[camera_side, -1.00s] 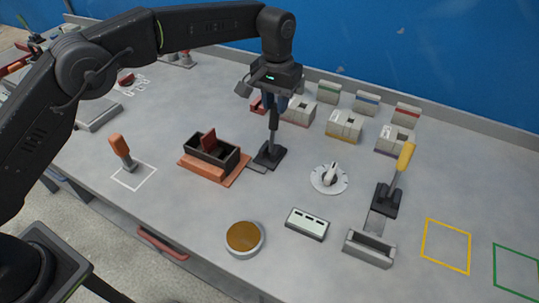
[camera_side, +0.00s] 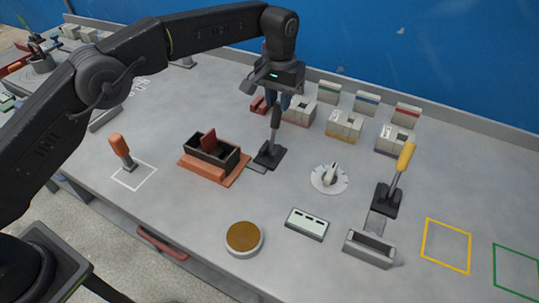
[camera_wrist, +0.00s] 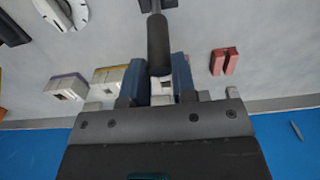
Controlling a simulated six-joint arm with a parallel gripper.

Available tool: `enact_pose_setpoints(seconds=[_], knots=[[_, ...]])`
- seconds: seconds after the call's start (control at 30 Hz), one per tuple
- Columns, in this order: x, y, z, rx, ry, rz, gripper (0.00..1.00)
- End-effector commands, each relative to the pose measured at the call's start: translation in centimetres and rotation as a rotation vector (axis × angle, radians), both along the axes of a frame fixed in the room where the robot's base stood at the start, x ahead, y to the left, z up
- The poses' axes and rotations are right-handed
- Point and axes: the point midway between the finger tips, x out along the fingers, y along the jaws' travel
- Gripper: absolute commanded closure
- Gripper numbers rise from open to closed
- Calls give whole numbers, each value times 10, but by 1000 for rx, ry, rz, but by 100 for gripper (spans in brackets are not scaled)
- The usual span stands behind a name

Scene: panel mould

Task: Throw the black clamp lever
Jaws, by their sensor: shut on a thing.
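The black clamp lever (camera_side: 275,121) stands on a black base (camera_side: 269,155) in the middle of the bench, its handle near upright with a slight lean to the back right. A short grey piece joins its base to the orange fixture (camera_side: 236,179), which holds a dark open box (camera_side: 223,158) with a red plate (camera_side: 208,143) standing in it. My gripper (camera_side: 277,104) is over the top of the lever, pointing down. In the wrist view, its blue fingers (camera_wrist: 159,62) are shut around the end of the dark handle (camera_wrist: 158,38).
A yellow-handled lever (camera_side: 404,158) stands to the right, behind a grey trough (camera_side: 369,250). A white dial (camera_side: 329,178) lies between the levers. Several labelled bins (camera_side: 345,125) line the back. An orange-handled tool (camera_side: 121,148) stands at left. A round brown-topped pad (camera_side: 244,238) is in front.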

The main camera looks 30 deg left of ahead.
Motion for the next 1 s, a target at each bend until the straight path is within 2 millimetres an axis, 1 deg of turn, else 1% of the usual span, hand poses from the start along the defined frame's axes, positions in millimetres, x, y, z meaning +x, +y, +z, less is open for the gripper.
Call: enact_pose_setpoints(seconds=[0.07,0.4,0.77,0.8,1.0], knots=[[2,1,2,-1,-10,2,99],[15,1,-3,-1,-10,2,98],[17,1,-3,-1,-9,2,99],[17,1,-3,0,-9,2,74],[16,1,-4,0,-4,1,55]])
